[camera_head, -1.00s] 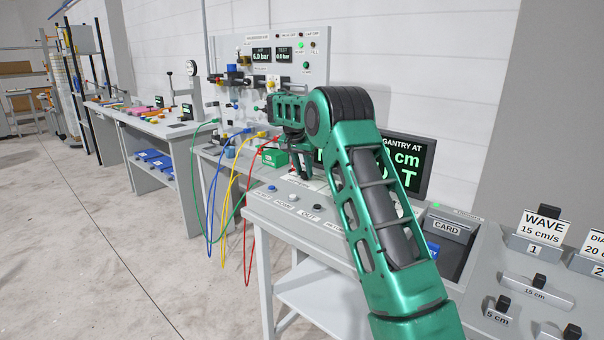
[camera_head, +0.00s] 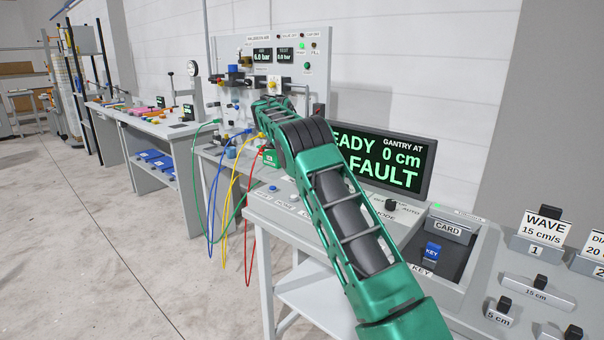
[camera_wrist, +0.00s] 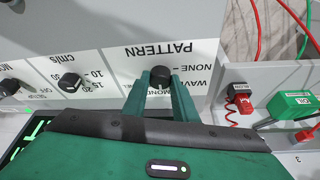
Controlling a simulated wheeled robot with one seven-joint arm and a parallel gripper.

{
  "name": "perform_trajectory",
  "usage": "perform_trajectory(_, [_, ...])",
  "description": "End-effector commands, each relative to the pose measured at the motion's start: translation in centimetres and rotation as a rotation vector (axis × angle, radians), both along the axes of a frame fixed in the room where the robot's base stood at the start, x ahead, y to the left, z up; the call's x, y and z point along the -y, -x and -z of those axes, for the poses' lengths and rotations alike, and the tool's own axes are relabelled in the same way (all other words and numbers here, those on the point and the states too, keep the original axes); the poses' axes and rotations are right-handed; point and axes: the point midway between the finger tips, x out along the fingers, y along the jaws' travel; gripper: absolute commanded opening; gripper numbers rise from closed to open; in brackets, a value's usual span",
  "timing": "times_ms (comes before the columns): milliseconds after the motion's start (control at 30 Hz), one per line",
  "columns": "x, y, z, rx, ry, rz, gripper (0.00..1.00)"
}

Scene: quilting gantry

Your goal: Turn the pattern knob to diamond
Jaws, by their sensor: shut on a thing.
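The pattern knob (camera_wrist: 160,74) is a small black knob on a white plate (camera_wrist: 190,50) labelled PATTERN, upside down in the wrist view. The labels NONE, part of WAVE and part of another word show beside it; my fingers cover the rest. My gripper (camera_wrist: 160,86) is shut on the knob, one green finger on each side. I cannot tell which label the knob points at. In the head view my green arm hides the knob and my fingers. The display (camera_head: 385,160) shows "EADY", "GANTRY AT 0 cm" and "FAULT", partly behind my arm.
Left of the knob in the wrist view is a cm/s knob (camera_wrist: 70,82). To the right are a red switch (camera_wrist: 240,100) and a green block (camera_wrist: 292,104). The head view shows a card slot (camera_head: 448,228), a blue key (camera_head: 432,251) and a WAVE 1 card (camera_head: 543,226).

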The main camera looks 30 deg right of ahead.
Motion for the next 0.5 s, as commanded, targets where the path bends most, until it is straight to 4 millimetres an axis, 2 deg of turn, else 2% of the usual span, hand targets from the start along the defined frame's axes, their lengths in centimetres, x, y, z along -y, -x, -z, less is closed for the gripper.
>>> perform_trajectory(267, [-0.36,-0.37,-0.34,0.009,0.001,-0.012,0.03])
perform_trajectory(300, [-0.37,-0.37,-0.34,0.008,0.001,-0.012,0.35])
perform_trajectory(333, [-0.35,-0.35,-0.32,0.008,0.001,-0.012,0.42])
perform_trajectory(500, [-0.21,-0.22,-0.22,0.006,0.001,-0.008,0.44])
